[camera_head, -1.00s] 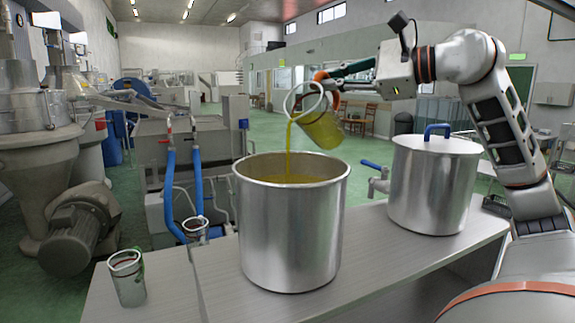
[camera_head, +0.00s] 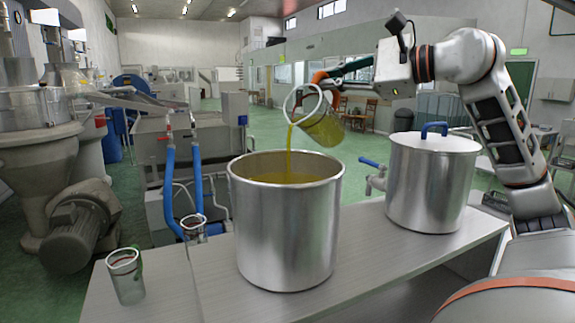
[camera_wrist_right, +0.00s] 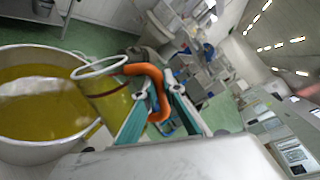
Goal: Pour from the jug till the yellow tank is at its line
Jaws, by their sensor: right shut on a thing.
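A clear jug (camera_head: 322,125) with a pale rim and an orange handle is tipped to the left above the open steel tank (camera_head: 287,235). A thin yellow stream (camera_head: 289,148) falls from its lip into the tank. Yellow liquid (camera_wrist_right: 40,100) fills the tank to some way below its rim; I cannot make out a line on the wall. My right gripper (camera_head: 338,74) is shut on the jug's orange handle (camera_wrist_right: 150,80), up and right of the tank. Yellow liquid still shows in the jug. My left gripper is not in view.
A lidded steel tank (camera_head: 432,185) with a blue-handled tap (camera_head: 372,175) stands at right on the same bench (camera_head: 370,262). A clear empty-looking jug (camera_head: 126,277) stands at front left, and another glass vessel (camera_head: 194,228) behind it. Blue hoses (camera_head: 198,180) rise behind.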

